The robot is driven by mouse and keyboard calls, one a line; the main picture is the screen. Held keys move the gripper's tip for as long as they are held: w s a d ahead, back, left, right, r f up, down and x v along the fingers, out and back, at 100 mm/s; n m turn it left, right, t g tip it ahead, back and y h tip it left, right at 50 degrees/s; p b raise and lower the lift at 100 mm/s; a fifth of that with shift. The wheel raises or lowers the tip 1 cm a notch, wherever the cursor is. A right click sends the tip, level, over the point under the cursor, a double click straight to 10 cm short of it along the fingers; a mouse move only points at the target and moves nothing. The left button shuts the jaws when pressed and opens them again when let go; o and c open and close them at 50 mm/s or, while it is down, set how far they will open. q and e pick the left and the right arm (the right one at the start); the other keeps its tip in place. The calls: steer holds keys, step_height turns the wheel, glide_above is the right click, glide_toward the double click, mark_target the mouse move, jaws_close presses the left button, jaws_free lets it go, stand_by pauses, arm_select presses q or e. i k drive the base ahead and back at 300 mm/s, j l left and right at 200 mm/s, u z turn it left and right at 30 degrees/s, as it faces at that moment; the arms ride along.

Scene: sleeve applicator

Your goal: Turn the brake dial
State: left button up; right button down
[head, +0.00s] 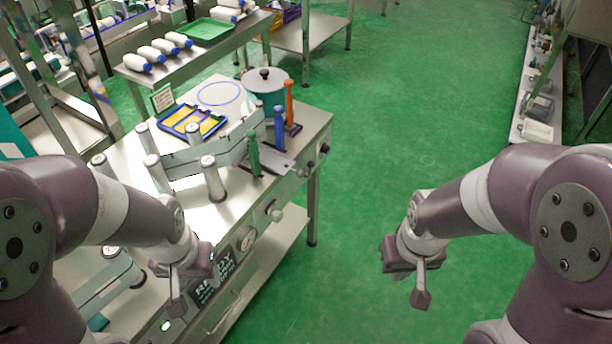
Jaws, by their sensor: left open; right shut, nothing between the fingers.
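The steel applicator bench (318,125) stands left of centre. Its front panel carries a round dial or gauge with a pale face (247,239), a pale knob (274,212) and small dark knobs (311,164) near the right corner. I cannot tell which is the brake dial. My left gripper (188,285) is open and empty, in front of the panel beside the dark READY sign (217,277), left of the pale-faced dial and apart from the knobs. My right gripper (408,278) is shut and empty over the green floor, well right of the bench.
Green, blue and orange handled tools (279,128) stand upright on the bench near a lidded pot (265,84) and a blue tray (192,121). Metal posts (213,178) rise from the bench top. A green indicator (165,325) is lit. The floor (400,130) right of the bench is clear.

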mark_target(325, 148)
steer(key=i+u, duration=0.2)
steer(key=u, duration=0.25)
steer(key=i+u, duration=0.25)
steer(key=u, duration=0.2)
steer(key=z, duration=0.95)
